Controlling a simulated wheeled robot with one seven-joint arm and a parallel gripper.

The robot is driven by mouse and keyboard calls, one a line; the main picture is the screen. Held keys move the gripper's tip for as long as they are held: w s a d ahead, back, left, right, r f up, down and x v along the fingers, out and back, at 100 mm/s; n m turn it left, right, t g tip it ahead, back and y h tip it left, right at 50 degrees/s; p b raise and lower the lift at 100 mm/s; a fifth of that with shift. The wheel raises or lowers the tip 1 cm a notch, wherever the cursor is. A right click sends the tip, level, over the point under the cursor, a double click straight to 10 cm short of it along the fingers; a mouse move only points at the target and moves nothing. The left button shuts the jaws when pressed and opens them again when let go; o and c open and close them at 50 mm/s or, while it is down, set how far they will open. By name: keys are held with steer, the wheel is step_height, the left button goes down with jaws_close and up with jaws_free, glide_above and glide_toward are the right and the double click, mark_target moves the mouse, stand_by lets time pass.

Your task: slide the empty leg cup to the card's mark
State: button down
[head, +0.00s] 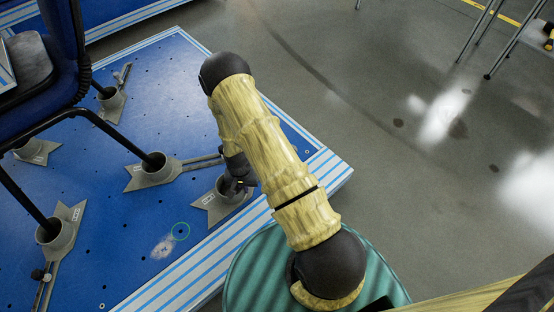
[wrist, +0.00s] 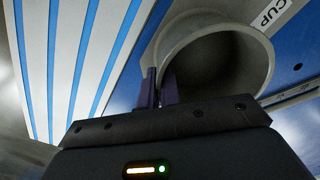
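The empty leg cup (head: 206,202) is a grey round socket on a pointed base, near the right edge of the blue platform. It has no chair leg in it. In the wrist view its open mouth (wrist: 222,62) fills the upper middle, with a "CUP" label beside it. My gripper (head: 240,186) is at the cup's rim. In the wrist view its two dark fingers (wrist: 160,88) are close together, with the near cup wall seemingly between them. I cannot make out a card.
A blue chair (head: 62,50) stands with legs in other grey cups, such as the middle one (head: 152,175) and the front left one (head: 58,237). The striped platform edge (head: 215,262) drops to grey floor (head: 400,120).

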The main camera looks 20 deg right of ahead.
steer(key=shift+w+d, duration=0.2)
steer(key=shift+d, duration=0.35)
steer(key=shift+w+d, duration=0.15)
steer(key=shift+d, duration=0.4)
steer(key=c, duration=1.6)
jaws_free()
steer(key=shift+c, duration=0.2)
step_height(320, 180, up, 6)
steer(key=p, duration=0.5)
